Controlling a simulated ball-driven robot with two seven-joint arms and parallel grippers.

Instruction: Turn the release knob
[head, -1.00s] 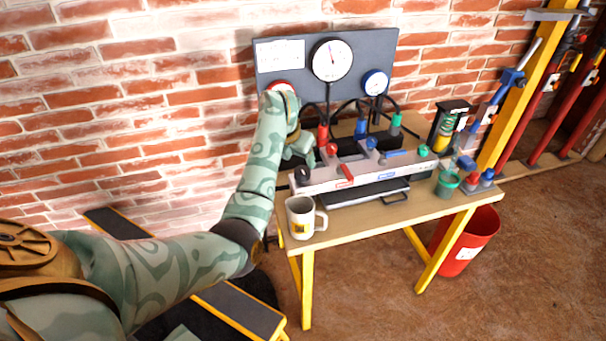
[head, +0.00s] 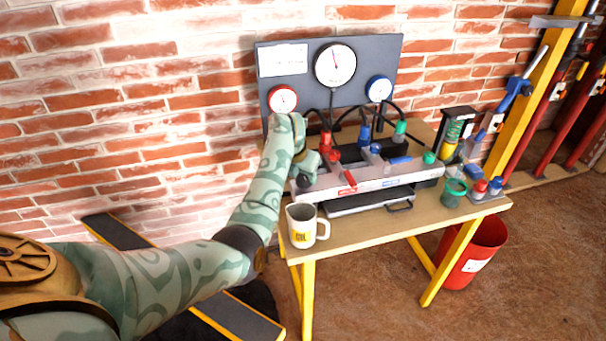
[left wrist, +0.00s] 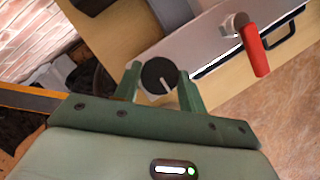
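The release knob is a round black knob with a white pointer line, seen in the left wrist view (left wrist: 158,75). It sits at the left end of the light grey manifold block (head: 372,178) on the bench. My left gripper (left wrist: 160,85) has one green finger on each side of the knob. The fingers stand apart with the knob between them; I cannot tell whether they touch it. In the head view my left gripper (head: 308,168) is over the block's left end and partly hides the knob. My right gripper is not in view.
A red lever (left wrist: 255,48) is on the block beside the knob. A mug (head: 302,227) stands at the bench's front left, near my forearm. Gauges on a grey panel (head: 300,92) are behind. A green cup (head: 454,193) and red bucket (head: 476,252) are to the right.

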